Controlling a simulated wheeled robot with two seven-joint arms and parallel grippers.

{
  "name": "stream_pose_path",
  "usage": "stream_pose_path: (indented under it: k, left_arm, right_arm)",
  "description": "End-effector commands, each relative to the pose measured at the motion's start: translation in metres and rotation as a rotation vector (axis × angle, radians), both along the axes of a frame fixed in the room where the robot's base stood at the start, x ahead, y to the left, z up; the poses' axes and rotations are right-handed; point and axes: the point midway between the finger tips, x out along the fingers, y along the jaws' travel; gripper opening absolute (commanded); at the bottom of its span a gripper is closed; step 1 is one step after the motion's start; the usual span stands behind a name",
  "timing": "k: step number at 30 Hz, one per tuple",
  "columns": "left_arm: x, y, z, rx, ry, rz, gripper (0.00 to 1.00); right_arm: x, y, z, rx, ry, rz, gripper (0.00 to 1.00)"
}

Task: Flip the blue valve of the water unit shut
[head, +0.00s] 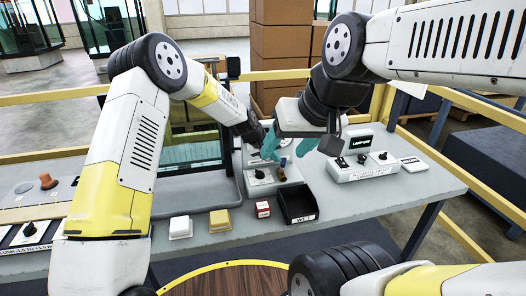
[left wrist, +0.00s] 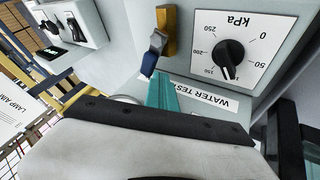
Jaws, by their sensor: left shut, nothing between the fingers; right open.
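The water unit (head: 259,182) is a grey box at the back middle of the bench. It fills much of the left wrist view, with a kPa dial (left wrist: 229,55) and a "WATER TEST" label. Its blue valve lever (left wrist: 151,63) stands out at an angle from a brass body (left wrist: 168,30). My left gripper (left wrist: 160,80) is shut and empty, teal fingertips close beside the lever's free end; I cannot tell if they touch. My right gripper (head: 290,147) is open above the water unit in the head view, overlapping the left one, so the valve is partly hidden there.
A lamp unit (head: 350,172) with knobs stands to the right. A black bin (head: 298,207), a red-and-white box (head: 262,210), a yellow block (head: 220,221) and a white block (head: 180,228) line the front. A glass-sided tank (head: 193,150) stands left of the water unit.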

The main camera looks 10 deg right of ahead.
Motion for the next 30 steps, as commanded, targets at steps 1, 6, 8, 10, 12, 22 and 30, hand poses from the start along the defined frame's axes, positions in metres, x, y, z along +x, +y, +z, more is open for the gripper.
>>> stream_pose_path:
  k: [1,6,8,10,12,22,30]
  left_arm:
    - [0.001,-0.003,0.0,-0.001,0.0,-0.001,0.0]
    - [0.001,-0.011,0.0,-0.001,0.0,0.0,0.0]
    - [0.001,-0.013,0.0,-0.001,0.0,0.0,0.0]
    - [0.002,-0.015,0.0,0.0,0.0,0.0,0.0]
    - [0.002,-0.016,0.0,0.0,-0.001,0.0,0.0]
    - [0.001,-0.022,0.0,-0.001,0.0,0.001,0.0]
    - [0.001,-0.022,0.0,-0.001,0.0,0.001,0.0]
  right_arm:
    - [0.0,0.0,0.0,0.0,0.0,0.0,0.6]
    - [0.0,0.0,0.0,0.0,0.0,0.0,0.6]
    - [0.0,0.0,0.0,0.0,0.0,0.0,0.6]
    - [0.0,0.0,0.0,0.0,0.0,0.0,0.6]
    - [0.0,0.0,0.0,0.0,0.0,0.0,0.6]
    - [0.0,0.0,0.0,0.0,0.0,0.0,0.6]
    - [0.0,0.0,0.0,0.0,0.0,0.0,0.6]
